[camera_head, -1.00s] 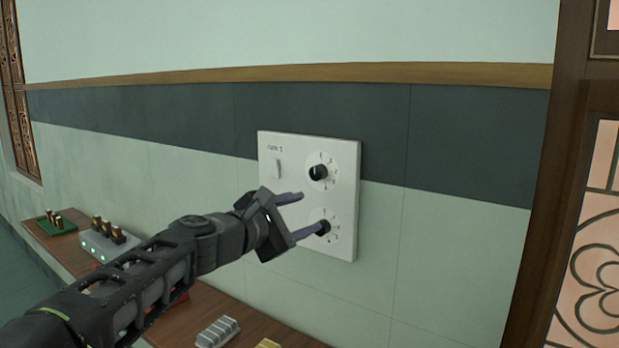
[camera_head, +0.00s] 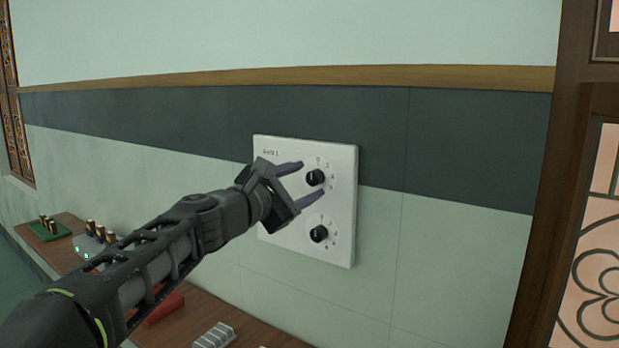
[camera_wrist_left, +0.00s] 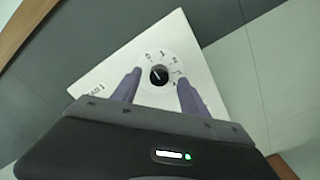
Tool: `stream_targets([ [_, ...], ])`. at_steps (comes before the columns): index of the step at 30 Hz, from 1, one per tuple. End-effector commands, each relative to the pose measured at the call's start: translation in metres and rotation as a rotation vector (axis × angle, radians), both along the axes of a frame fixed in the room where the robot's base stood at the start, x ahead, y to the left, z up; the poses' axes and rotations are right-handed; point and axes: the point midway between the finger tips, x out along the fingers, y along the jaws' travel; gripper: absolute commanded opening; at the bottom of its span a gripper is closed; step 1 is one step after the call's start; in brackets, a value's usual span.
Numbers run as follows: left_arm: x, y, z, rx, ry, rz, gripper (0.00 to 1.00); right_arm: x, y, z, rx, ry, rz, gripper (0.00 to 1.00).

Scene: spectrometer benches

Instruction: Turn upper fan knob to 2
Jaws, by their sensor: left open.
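A white wall panel (camera_head: 340,215) carries two black knobs, each on a round numbered dial. The upper fan knob (camera_head: 316,177) sits near the panel's upper right, and the lower knob (camera_head: 319,234) is below it. My left gripper (camera_head: 312,180) is open, with its purple fingers pointing at the panel above and below the upper knob. In the left wrist view the upper knob (camera_wrist_left: 159,75) shows between the two fingers (camera_wrist_left: 157,88), apart from both. I cannot tell the knob's setting with certainty. The panel's switch is hidden behind my gripper. My right gripper is not in view.
A wooden bench (camera_head: 262,335) runs along the wall below. It bears a grey ribbed block (camera_head: 215,335), a red object (camera_head: 165,307) and a green board (camera_head: 49,230). A dark wooden door frame (camera_head: 545,210) stands at the right. The wall around the panel is clear.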

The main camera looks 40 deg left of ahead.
Motion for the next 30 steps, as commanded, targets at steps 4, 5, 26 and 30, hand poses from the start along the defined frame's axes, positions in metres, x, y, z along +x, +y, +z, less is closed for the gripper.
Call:
stream_targets([
  [4,0.018,0.001,0.001,0.000,0.000,0.000,0.52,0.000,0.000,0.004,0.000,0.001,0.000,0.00],
  [5,0.020,0.001,0.000,0.000,0.001,-0.001,0.52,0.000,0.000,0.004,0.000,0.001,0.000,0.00],
  [26,0.024,0.001,0.000,0.000,0.000,0.001,0.21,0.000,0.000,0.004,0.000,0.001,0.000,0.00],
  [30,0.024,0.001,0.000,0.000,0.000,0.001,0.10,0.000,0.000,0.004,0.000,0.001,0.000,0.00],
])
